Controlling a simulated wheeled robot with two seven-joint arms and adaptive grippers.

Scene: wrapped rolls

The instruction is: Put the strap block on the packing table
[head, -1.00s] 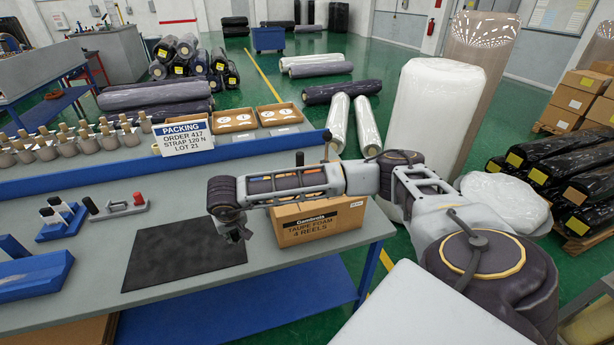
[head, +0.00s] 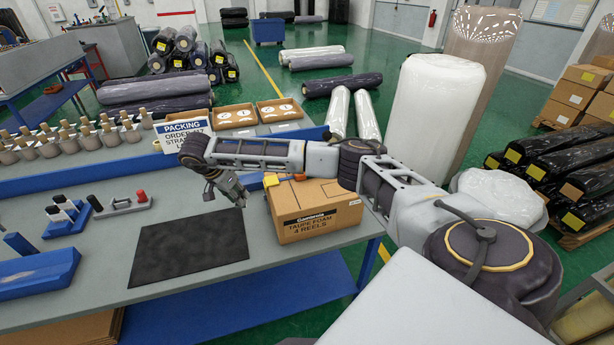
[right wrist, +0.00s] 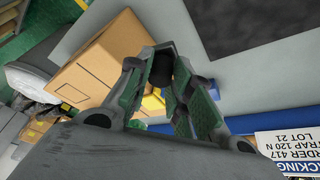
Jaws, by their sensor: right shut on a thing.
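My right gripper (head: 238,196) hangs over the packing table (head: 105,250), near the dark mat's far right corner and left of a cardboard box. In the right wrist view its fingers (right wrist: 160,75) are shut on a small dark block (right wrist: 160,66), which I take to be the strap block. Its shape is mostly hidden between the fingertips, and I cannot make it out in the head view. The table has a grey top and a blue raised back ledge with a PACKING sign (head: 184,133). My left gripper is not in view.
The cardboard box (head: 316,210) stands at the table's right end, with a yellow-orange thing (head: 271,180) at its left corner. The black mat (head: 190,250) is bare. Blue holders (head: 38,272) and a small tool stand (head: 122,205) are at the left. Open trays (head: 235,116) line the back.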

